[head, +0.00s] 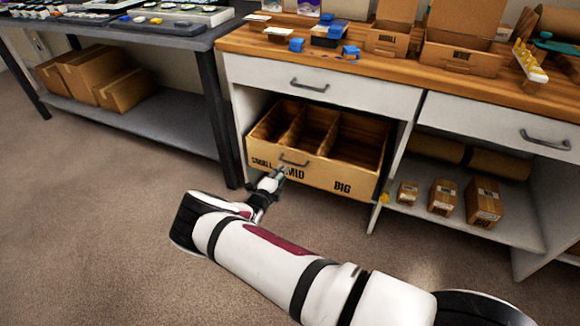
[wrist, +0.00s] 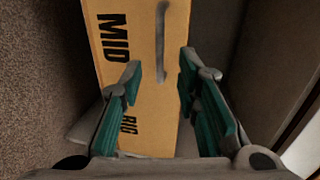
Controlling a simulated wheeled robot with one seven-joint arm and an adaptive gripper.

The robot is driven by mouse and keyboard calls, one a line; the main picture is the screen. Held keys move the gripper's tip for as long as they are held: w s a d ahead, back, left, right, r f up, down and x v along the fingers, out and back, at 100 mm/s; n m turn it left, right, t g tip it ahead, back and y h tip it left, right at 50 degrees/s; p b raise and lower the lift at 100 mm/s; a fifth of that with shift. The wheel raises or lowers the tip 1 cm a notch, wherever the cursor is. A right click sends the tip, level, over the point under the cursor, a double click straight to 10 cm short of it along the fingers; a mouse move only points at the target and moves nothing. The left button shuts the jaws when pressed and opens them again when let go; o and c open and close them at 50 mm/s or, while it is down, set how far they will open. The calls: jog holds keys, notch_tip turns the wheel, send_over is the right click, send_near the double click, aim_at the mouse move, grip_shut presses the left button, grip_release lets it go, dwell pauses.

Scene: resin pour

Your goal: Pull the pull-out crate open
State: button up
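The pull-out crate (head: 342,174) is a light-brown box in the open bay under the left drawer. Its top is open and shows three empty compartments, and its front carries dark lettering, with BIG at the right. A grey bar handle (head: 294,161) is on its front. In the wrist view, the crate front (wrist: 128,75) fills the middle, turned sideways, with its handle (wrist: 161,40) ahead of and between the fingertips. My gripper (head: 279,173) is just in front of the crate. The wrist view shows its fingers (wrist: 160,65) apart, with nothing clearly held.
A closed drawer (head: 310,88) is above the crate, under the wooden worktop (head: 380,79). A white upright panel (head: 396,165) borders the bay on the right. Small boxes (head: 443,197) stand on the shelf beyond. A grey table (head: 160,125) stands left. The carpet in front is clear.

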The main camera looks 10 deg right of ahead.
aim_at(291, 163)
jog(key=b+x, duration=0.3)
jog(key=x, duration=0.6)
jog(key=shift+w+d, duration=0.2)
grip_shut()
